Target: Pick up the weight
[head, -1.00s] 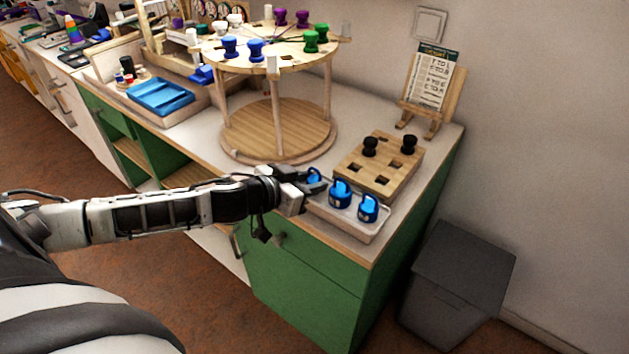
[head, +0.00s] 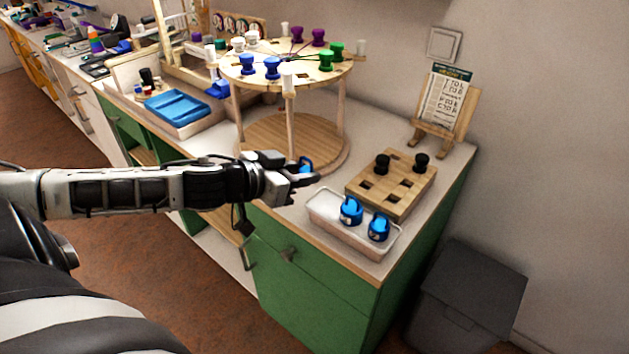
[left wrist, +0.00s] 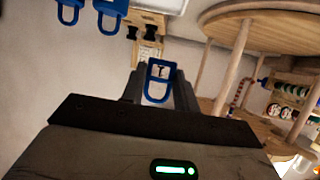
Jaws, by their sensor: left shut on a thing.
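My left gripper (head: 306,174) is shut on a blue weight (head: 306,163), mostly hidden by the fingers in the head view. In the left wrist view the held weight (left wrist: 157,92) shows its blue loop handle between the two dark fingers. The gripper holds it above the counter, left of the pale tray (head: 322,206). Two more blue weights, one on the left (head: 350,212) and one on the right (head: 378,228), stand in the tray with their handles up. My right gripper is not in view.
A wooden block (head: 400,196) with square holes and two black knobs (head: 382,163) sits behind the tray. A round two-level wooden stand (head: 265,140) with coloured spools is behind the gripper. A card on an easel (head: 441,105) stands by the wall. A grey bin (head: 470,290) is beside the cabinet.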

